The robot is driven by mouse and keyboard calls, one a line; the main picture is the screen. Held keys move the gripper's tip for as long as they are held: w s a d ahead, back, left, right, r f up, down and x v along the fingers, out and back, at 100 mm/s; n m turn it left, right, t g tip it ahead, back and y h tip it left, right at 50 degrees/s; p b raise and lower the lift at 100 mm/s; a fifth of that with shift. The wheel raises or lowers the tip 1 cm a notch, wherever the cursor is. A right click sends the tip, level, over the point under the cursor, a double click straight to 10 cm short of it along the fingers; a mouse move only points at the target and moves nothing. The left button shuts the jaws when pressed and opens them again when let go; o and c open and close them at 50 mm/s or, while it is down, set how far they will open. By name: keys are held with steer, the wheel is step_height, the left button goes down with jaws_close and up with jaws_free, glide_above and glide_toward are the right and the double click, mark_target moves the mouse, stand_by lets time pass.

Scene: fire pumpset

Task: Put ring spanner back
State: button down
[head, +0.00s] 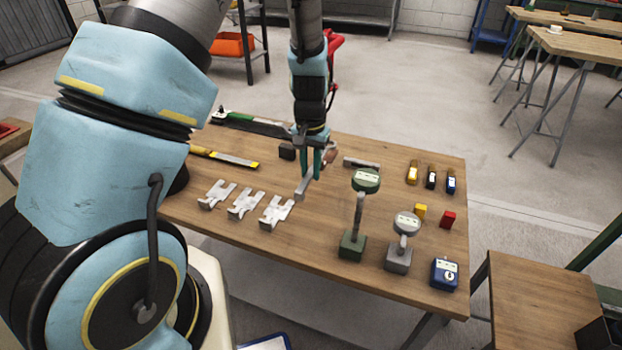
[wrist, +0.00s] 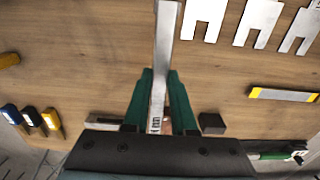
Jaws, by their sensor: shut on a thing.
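My gripper (head: 312,168) is low over the middle of the wooden workbench, pointing down. In the wrist view its green fingers (wrist: 160,76) are closed on both sides of a long, flat silver bar, which I take to be the ring spanner (wrist: 166,35). In the head view the spanner (head: 304,187) sticks out toward the front below the fingers. Its ring shape is not clear in either view. A brownish part shows behind the fingers. I cannot tell whether the spanner touches the bench.
The workbench (head: 380,270) holds several silver slotted plates (head: 243,204) at left, a grey bar (head: 361,163) and a small black block (head: 287,152) near the gripper. Two gauges on stands, the green one (head: 353,215) and grey one (head: 402,243), stand upright at front right, beside a blue box (head: 444,274).

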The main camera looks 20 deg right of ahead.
steer(key=shift+f, duration=1.75)
steer(key=shift+f, duration=0.1)
steer(key=shift+f, duration=0.15)
steer(key=c, duration=0.7)
jaws_free()
steer(key=shift+c, duration=0.2)
step_height(320, 180, up, 12)
steer(key=shift+r+b, duration=0.25)
steer(key=shift+b, duration=0.3)
steer(key=s+a+r+n, duration=0.2)
steer(key=a, duration=0.7)
steer(key=s+a+r+n+t, duration=0.1)
steer(key=s+a+r+n, duration=0.1)
steer(key=a, duration=0.7)
steer(key=s+a+r+n, duration=0.1)
steer(key=a+r+n, duration=0.1)
steer(key=a, duration=0.7)
steer(key=shift+s+r+n+t, duration=0.3)
steer(key=shift+s+n, duration=0.1)
